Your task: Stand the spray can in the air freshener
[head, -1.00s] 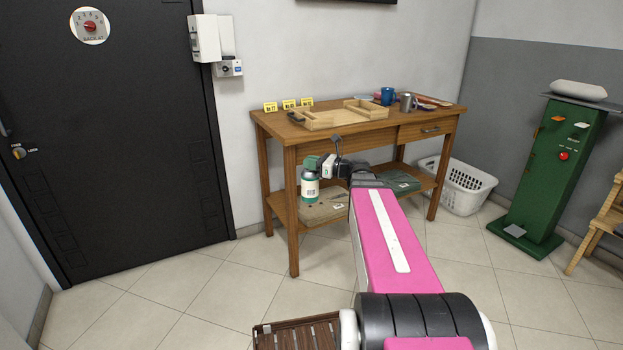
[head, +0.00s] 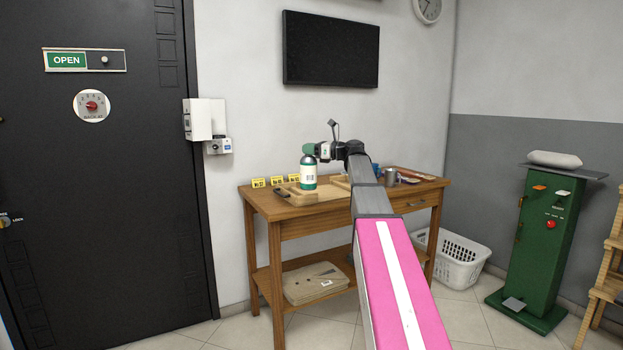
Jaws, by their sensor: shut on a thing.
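The spray can (head: 308,173) is green with a white label and hangs upright from my gripper (head: 314,151), which is shut on its top. In the picture the can overlaps the tray on the table; whether it is clear of the tray is hard to judge, but it looks held in the air on the near side. A white wall box (head: 198,119), which looks like the air freshener, is fixed to the wall beside the black door. It is to the left of the can and higher. Its inside is too small to make out.
A small white device (head: 219,146) sits just below the wall box. A black screen (head: 330,50) hangs above. The wall left of the can is free.

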